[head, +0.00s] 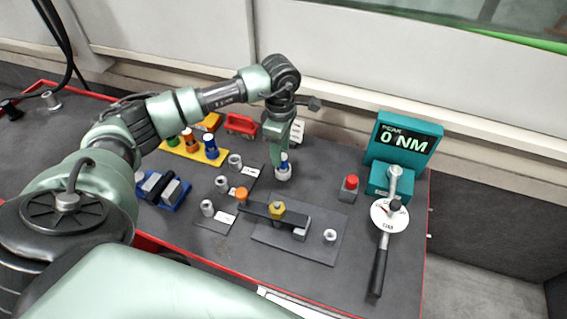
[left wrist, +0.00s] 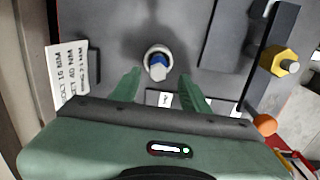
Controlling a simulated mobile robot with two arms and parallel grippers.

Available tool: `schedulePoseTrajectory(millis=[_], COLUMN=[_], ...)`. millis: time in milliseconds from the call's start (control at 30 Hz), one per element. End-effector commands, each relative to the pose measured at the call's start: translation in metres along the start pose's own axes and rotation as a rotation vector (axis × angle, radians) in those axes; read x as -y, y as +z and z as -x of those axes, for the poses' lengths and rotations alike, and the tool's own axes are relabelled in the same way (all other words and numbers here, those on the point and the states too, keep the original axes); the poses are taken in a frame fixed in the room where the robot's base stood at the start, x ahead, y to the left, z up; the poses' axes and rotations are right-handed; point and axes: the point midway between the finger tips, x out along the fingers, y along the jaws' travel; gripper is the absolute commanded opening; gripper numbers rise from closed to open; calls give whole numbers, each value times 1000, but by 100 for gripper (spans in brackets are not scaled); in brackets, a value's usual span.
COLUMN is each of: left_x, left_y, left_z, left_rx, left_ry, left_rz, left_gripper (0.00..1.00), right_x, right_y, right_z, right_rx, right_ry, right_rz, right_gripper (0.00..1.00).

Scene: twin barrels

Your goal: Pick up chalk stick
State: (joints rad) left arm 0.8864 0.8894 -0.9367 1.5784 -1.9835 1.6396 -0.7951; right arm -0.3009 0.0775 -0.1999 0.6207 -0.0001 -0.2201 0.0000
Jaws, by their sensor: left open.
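A short stick with a blue body and a pale tip, which looks like the chalk stick (head: 284,160), stands in a small light-grey cup (head: 283,175) on the dark bench top. In the left wrist view the chalk stick (left wrist: 157,70) is seen almost end-on inside the cup's pale rim (left wrist: 147,52). My left gripper (head: 277,148) points down over the cup, partly beside the stick in the head view. In the wrist view its two green fingers (left wrist: 159,78) are open, with the stick near the gap between their tips. Contact cannot be told. My right gripper is not in view.
A yellow rack (head: 185,151) with coloured pieces and a blue tray (head: 172,200) lie left. A dark plate with a yellow nut (head: 277,210) lies in front. A red-topped block (head: 349,187), a teal gauge (head: 405,140) and a wrench (head: 379,265) are right.

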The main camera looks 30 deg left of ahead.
Motion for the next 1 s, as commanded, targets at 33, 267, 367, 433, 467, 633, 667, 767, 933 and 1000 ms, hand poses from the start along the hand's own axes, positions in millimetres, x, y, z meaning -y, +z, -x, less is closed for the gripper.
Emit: schedulePoseTrajectory(millis=[33,267,367,433,467,633,667,767,933,1000], left_x=[0,-3,-3,-3,-3,-3,-3,-3,-4,-4], left_y=[1,2,2,2,2,2,2,2,2,2], left_z=[-5,-38,-44,-45,-45,-45,-45,-44,-44,-44], left_rx=[1,2,3,3,3,3,3,3,3,3], left_ry=[-4,-2,-1,0,0,0,0,0,1,1], left_rz=[1,1,1,0,0,0,0,0,0,0], left_gripper=[45,45,45,45,45,29,20,0,0,0], right_x=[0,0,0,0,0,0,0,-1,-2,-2], right_y=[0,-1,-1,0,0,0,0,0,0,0], right_z=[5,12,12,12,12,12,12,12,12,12], right_rx=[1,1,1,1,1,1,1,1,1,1], right_ry=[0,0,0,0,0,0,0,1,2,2], right_rz=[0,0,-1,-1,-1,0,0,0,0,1], right_gripper=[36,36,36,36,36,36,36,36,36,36])
